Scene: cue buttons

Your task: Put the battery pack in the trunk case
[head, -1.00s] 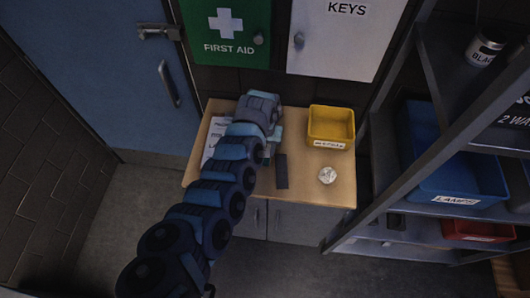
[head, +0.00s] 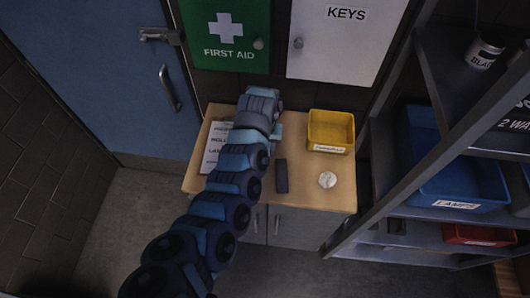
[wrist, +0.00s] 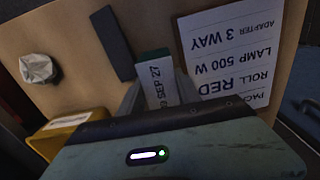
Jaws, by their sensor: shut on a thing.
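My gripper (wrist: 157,92) is shut on a small block (wrist: 155,68) with a green end and a white label reading "SEP 27". This block appears to be the battery pack. It is held over the wooden cabinet top, between a dark slab and a printed sheet; I cannot tell whether it touches the surface. In the head view my gripper (head: 276,132) shows only as a pale teal part, and the held block cannot be made out. No trunk case can be identified in either view.
The cabinet top (head: 310,197) holds a dark slab (head: 281,176), a crumpled white ball (head: 327,180), a yellow bin (head: 331,130) and a printed sheet (head: 214,150). A shelf at right holds a blue bin (head: 455,180) and a red bin (head: 475,235). Floor at left is clear.

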